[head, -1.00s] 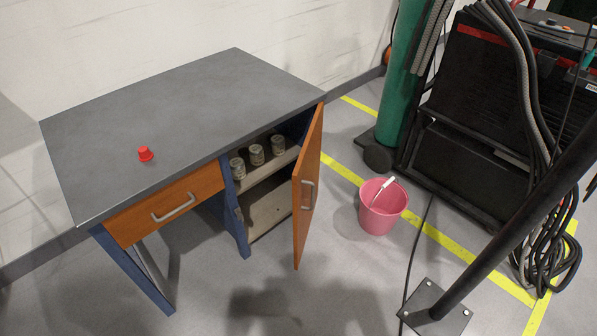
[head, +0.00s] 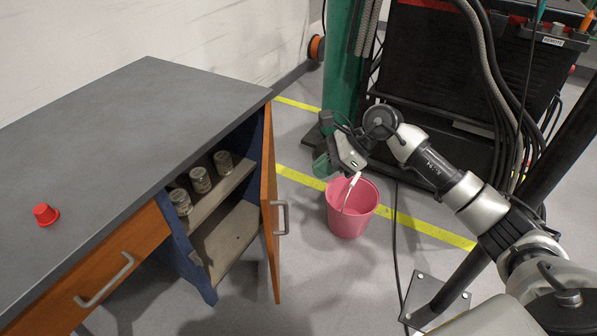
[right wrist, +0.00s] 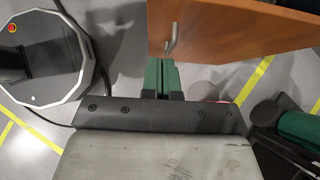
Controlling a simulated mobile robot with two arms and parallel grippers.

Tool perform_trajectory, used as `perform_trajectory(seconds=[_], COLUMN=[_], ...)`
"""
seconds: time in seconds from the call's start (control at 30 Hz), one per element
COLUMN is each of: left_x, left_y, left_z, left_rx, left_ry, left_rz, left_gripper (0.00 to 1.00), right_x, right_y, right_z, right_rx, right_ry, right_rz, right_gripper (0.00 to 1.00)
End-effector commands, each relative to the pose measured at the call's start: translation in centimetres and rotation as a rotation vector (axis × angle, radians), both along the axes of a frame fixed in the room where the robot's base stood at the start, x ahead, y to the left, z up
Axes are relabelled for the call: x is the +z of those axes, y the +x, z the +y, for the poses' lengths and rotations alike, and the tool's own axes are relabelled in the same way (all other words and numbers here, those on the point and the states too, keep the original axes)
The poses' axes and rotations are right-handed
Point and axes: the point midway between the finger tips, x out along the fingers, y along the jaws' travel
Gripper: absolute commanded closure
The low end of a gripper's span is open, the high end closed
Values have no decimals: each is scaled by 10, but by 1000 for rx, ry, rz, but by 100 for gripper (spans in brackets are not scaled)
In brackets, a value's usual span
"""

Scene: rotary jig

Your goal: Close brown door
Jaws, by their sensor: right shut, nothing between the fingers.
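The brown door (head: 268,190) of the desk's cabinet stands open, swung outward from the right side of the opening. Its grey handle (head: 282,218) is on the outer face, toward the right. In the right wrist view, the door (right wrist: 235,32) fills the top, with the handle (right wrist: 171,40) just ahead of the fingertips. My right gripper (head: 322,166) is to the right of the door, over the pink bucket's left side in the picture. Its green fingers (right wrist: 160,78) are together and empty, and a gap to the handle seems to show. My left gripper is not in view.
Several glass jars (head: 200,180) stand on the cabinet's upper shelf. A red button (head: 45,214) sits on the grey desktop (head: 130,120). A pink bucket (head: 350,215) stands on the floor right of the door. A dark post (head: 520,210) and black machine (head: 440,70) are farther right.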

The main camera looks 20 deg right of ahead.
Motion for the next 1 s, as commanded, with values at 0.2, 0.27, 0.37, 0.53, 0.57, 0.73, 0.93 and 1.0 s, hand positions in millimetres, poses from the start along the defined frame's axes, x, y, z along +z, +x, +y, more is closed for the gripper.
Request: perform_trajectory(seconds=[0.2,0.27,0.37,0.53,0.57,0.73,0.93,1.0], left_x=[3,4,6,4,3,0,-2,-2], left_y=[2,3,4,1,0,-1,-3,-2], left_z=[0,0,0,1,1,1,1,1], left_rx=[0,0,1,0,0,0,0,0], left_ry=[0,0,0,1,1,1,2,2], left_rz=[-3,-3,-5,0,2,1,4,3], left_gripper=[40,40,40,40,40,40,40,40], right_x=[-33,-42,-57,-58,-58,-58,-59,-59], right_y=[10,13,18,27,28,32,33,33], right_z=[33,41,55,79,82,93,95,94], right_rx=[0,-1,-1,-1,-1,-3,-4,-4], right_ry=[9,9,9,9,8,7,6,6], right_rz=[4,5,5,2,2,2,3,3], right_gripper=[100,100,100,100,100,100,100,100])
